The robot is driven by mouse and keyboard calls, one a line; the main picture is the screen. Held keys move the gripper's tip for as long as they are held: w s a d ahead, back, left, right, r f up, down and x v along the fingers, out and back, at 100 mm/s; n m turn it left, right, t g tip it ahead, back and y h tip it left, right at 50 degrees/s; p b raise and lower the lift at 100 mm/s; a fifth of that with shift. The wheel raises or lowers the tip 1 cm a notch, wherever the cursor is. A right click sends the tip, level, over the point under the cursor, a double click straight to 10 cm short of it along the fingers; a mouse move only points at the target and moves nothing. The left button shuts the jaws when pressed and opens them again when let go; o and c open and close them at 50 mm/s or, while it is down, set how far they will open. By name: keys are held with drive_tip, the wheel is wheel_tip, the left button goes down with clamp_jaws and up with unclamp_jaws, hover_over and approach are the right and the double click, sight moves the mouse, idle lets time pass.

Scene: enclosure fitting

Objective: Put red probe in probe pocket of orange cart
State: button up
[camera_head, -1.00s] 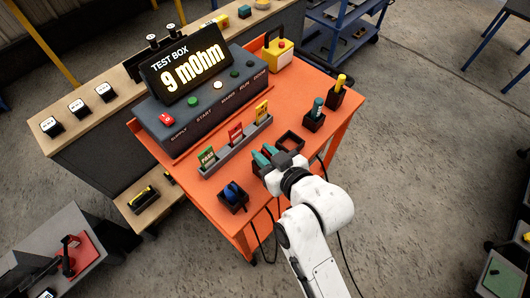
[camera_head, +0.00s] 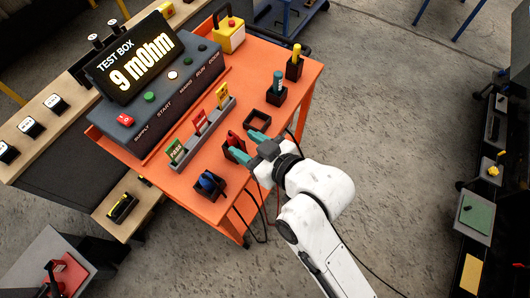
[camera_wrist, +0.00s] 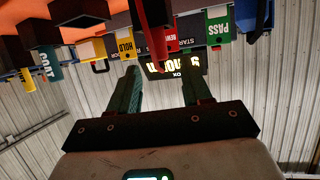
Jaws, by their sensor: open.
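The red probe (camera_head: 233,138) stands in a black pocket (camera_head: 238,156) on the orange cart (camera_head: 198,200), between the blue probe's pocket and an empty square pocket. My gripper (camera_head: 249,146) is open, with its teal fingers apart just right of the red probe. The wrist view (camera_wrist: 160,68) shows both fingers with nothing held between them. The red probe (camera_wrist: 154,28) hangs inverted there, beyond the fingertips and roughly in line with the gap. My near finger partly covers the pocket in the head view.
A blue probe (camera_head: 209,181) sits in its own pocket at the cart's near edge. The empty black pocket (camera_head: 257,121) is behind my gripper. Teal (camera_head: 278,82) and yellow (camera_head: 296,55) probes stand farther back. A card rack (camera_head: 203,135) and the test box (camera_head: 155,105) line the left.

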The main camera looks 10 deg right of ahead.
drive_tip(key=v, duration=0.7)
drive_tip(key=s+d+f+m+g+h, duration=0.2)
drive_tip(key=d+f+m+h, duration=0.15)
drive_tip(key=d+f, duration=0.45)
drive_tip(key=s+d+f+m+g+h, duration=0.2)
drive_tip(key=s+d+f+g, duration=0.1)
drive_tip(key=s+d, duration=0.4)
drive_tip(key=s+d+f+m+g+h, duration=0.3)
drive_tip(key=s+d+f+g, duration=0.1)
drive_tip(key=s+d, duration=0.4)
drive_tip(key=shift+s+f, duration=0.15)
drive_tip(key=shift+s, duration=0.05)
drive_tip(key=shift+h, duration=0.25)
